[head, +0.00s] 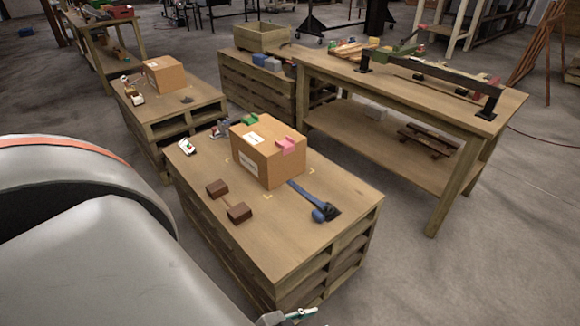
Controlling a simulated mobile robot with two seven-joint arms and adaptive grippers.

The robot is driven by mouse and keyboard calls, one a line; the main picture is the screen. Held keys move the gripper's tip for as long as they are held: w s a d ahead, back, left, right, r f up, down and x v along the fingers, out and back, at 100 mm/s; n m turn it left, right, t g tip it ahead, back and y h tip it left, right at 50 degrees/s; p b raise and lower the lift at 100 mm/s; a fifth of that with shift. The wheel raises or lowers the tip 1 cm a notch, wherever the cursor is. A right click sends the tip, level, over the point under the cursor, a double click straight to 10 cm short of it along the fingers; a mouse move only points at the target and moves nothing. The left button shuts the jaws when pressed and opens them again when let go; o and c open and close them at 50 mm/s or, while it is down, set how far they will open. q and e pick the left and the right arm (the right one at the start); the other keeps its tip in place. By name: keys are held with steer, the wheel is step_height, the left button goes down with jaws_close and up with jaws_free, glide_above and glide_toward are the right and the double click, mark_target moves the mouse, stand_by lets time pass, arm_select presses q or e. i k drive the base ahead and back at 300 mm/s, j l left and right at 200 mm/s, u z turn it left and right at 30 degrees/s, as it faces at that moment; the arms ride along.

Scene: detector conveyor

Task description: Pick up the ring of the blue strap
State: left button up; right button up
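The blue strap (302,193) lies on the near pallet-like wooden table, running from the cardboard box's front right side toward the table's right edge. At its near end is a rounded blue piece (318,216) beside a flat dark piece (334,211). Which of these is the ring I cannot tell at this size. The cardboard box (262,155), with a pink patch on its top edge, stands behind the strap, and its upper end meets the box's base.
A workbench (400,80) stands behind right. A small partly cut-off item (298,315) shows at the bottom edge. Floor right of the table is clear.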

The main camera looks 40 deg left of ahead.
mark_target(319, 216)
steer(key=i+l+u, duration=0.1)
steer(key=u, duration=0.25)
steer(key=i+l+u, duration=0.25)
steer(key=u, duration=0.15)
steer(key=i+l+u, duration=0.15)
steer(key=u, duration=0.2)
